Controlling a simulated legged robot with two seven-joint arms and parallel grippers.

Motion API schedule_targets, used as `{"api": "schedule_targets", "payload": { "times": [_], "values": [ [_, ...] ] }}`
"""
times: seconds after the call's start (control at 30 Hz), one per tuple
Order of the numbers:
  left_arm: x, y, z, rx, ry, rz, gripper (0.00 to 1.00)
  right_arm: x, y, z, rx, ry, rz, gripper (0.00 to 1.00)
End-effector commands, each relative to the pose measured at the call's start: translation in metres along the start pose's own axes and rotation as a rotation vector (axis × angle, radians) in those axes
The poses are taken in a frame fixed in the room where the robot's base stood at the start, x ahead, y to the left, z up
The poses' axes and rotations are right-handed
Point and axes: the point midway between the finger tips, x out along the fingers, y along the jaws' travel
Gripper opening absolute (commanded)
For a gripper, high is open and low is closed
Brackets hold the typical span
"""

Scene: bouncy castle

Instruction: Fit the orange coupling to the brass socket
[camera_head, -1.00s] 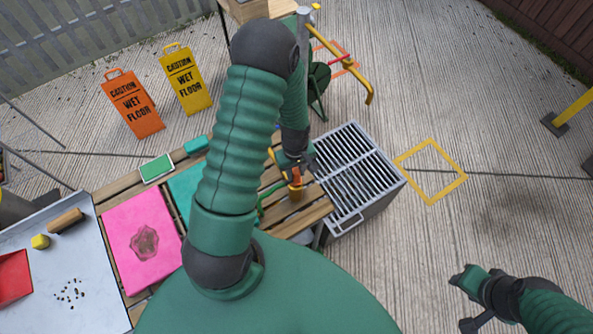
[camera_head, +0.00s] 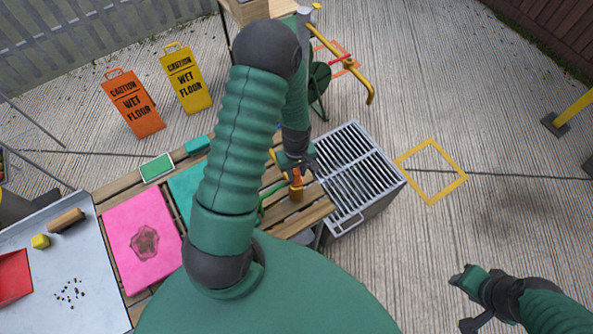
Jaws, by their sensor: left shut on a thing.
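My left gripper (camera_head: 297,170) points down over the right end of the slatted wooden bench and is shut on the orange coupling (camera_head: 297,178). Just under the coupling is a small brownish piece, the brass socket (camera_head: 296,193), on the slats. The coupling stands about upright over the socket and looks very close to it or touching. I cannot tell whether it is seated. A green hose (camera_head: 268,200) curves at the left of the coupling. My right gripper (camera_head: 468,301) hangs over bare concrete at the lower right, empty, its fingers spread.
A grey slatted metal crate (camera_head: 395,190) stands right against the bench end. A pink sheet (camera_head: 130,262) and teal cloth (camera_head: 183,188) lie on the bench (camera_head: 310,215). A grey tray (camera_head: 95,318) is at the lower left. Wet-floor signs stand behind.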

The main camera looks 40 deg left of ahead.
Motion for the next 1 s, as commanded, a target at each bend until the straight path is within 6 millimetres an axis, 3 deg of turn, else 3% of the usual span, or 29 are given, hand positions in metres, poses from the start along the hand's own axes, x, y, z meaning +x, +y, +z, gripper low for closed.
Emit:
{"api": "schedule_targets", "payload": {
  "times": [1.0],
  "values": [
    [0.016,0.0,0.0,0.0,0.001,0.001,0.0,0.012,0.0,0.003,0.0,0.0,0.0,0.36]
  ]
}}
